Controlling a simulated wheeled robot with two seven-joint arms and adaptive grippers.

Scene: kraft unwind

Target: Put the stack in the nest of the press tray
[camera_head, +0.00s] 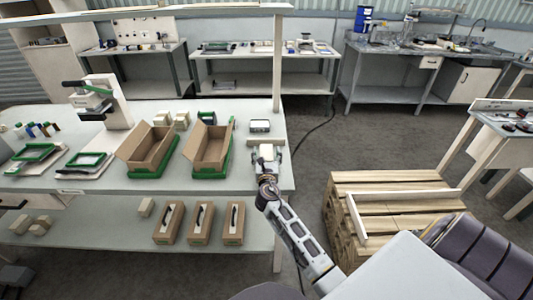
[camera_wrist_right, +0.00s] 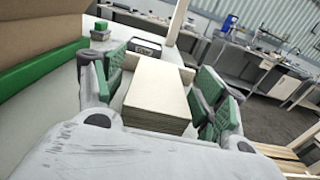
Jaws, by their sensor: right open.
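A cream, flat-topped stack (camera_head: 267,153) sits near the right end of the white table. My right gripper (camera_head: 266,156) is open, with its fingers on either side of the stack. In the right wrist view the stack (camera_wrist_right: 158,98) lies between the green-padded fingers, with a gap visible at the left finger; contact on the right is unclear. A tray with a green frame (camera_head: 85,160), apparently the press tray, lies at the left in front of the white press (camera_head: 105,100). A similar green-framed tray (camera_head: 35,153) lies left of it. My left gripper is not in view.
Two open cardboard boxes in green holders (camera_head: 150,147) (camera_head: 212,147) stand between the trays and the stack. A tan bar (camera_head: 266,141) lies just behind the stack. Several small cream blocks (camera_head: 181,120) stand farther back. A wooden pallet (camera_head: 385,205) stands on the floor at right.

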